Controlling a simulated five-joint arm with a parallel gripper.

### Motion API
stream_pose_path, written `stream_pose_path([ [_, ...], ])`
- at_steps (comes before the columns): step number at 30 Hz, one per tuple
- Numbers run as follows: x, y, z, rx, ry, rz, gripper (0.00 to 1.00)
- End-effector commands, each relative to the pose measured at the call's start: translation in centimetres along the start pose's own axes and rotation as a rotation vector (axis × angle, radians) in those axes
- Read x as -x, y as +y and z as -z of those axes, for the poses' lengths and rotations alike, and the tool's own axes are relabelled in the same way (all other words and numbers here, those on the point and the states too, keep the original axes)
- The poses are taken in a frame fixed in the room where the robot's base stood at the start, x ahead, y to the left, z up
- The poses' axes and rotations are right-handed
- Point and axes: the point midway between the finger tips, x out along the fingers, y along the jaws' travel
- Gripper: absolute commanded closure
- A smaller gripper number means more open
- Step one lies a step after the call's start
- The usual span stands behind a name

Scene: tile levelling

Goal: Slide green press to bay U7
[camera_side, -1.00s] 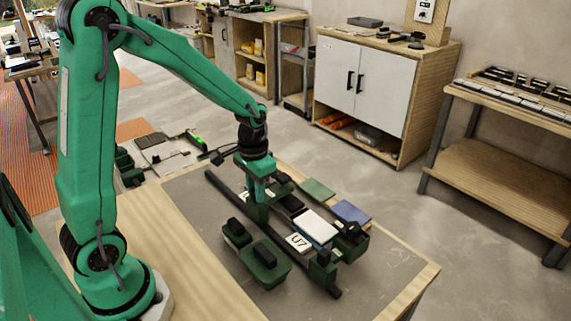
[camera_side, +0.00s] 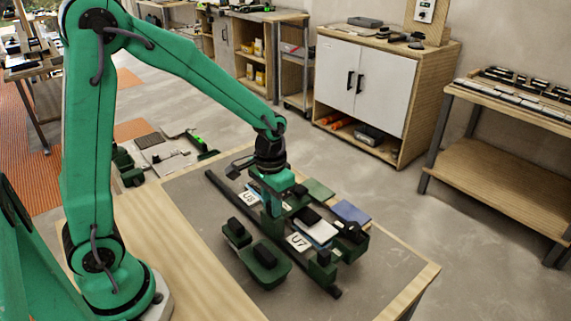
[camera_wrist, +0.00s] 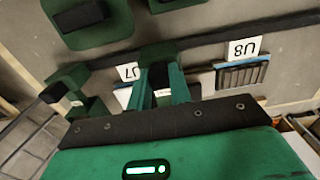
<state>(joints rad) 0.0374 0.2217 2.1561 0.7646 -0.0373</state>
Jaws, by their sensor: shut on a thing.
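The green press (camera_side: 273,229) sits on the dark rail (camera_side: 228,194), with my gripper (camera_side: 271,206) shut on it from above. In the wrist view, the top of the press (camera_wrist: 158,50) shows between the fingers of my gripper (camera_wrist: 158,78). The white U7 label (camera_side: 299,242) lies beside the rail, to the lower right of the press in the side view. In the wrist view the U7 label (camera_wrist: 128,72) is just left of the fingers, partly covered. The U8 label (camera_side: 249,198) is on the other side of the press, behind it along the rail.
A dark green block (camera_side: 322,268) stands near the rail's front end, past U7. Two green pieces with black knobs (camera_side: 237,232) (camera_side: 264,260) lie left of the rail. A white tile (camera_side: 316,229), a green tile (camera_side: 316,190) and a blue tile (camera_side: 350,211) lie to its right.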

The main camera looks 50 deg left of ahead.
Motion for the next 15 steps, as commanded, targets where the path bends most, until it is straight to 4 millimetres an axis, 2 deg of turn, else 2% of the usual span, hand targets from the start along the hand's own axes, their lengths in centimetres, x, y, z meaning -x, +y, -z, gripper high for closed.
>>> stream_pose_path([
  [15,0.2,3.4,0.3,-0.003,0.009,-0.001,1.00],
])
